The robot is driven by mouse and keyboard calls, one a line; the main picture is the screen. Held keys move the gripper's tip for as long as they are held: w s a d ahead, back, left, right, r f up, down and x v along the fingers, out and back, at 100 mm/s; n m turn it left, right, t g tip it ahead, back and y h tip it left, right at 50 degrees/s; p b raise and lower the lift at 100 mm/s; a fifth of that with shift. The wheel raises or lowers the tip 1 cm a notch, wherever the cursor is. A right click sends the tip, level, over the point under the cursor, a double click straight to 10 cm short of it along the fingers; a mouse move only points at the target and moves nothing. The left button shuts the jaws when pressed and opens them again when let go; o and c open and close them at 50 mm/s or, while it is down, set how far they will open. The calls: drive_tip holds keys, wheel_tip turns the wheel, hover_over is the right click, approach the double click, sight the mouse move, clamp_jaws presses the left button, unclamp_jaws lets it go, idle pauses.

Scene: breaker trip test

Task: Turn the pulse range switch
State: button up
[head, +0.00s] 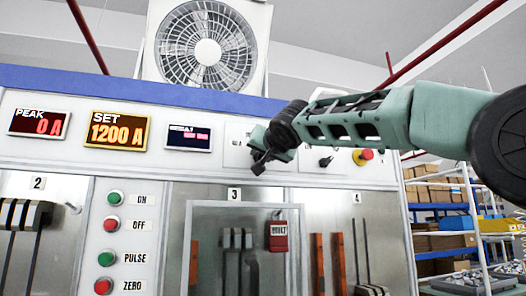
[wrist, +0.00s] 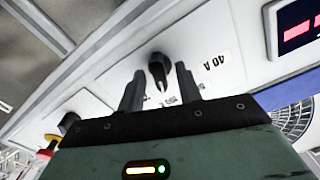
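The pulse range switch appears to be the black rotary knob (wrist: 157,68) on the white panel in the wrist view, with a "40 A" label (wrist: 215,60) beside it. My gripper (wrist: 161,71) is open, its two dark fingers on either side of the knob. Gaps show between the fingers and the knob, and I cannot tell how far the tips are from the panel. In the head view my gripper (head: 262,160) is in front of the panel, right of the small display, and hides the knob.
Another black knob (head: 325,162) and a red emergency button (head: 363,157) on yellow sit to the right. Left are the SET display (head: 117,132) and several push buttons (head: 112,224). Below are a framed window (head: 205,208) and a red tag (head: 278,236). A fan (head: 205,46) stands above.

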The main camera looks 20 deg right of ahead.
clamp_jaws()
drive_tip(key=shift+n, duration=3.9)
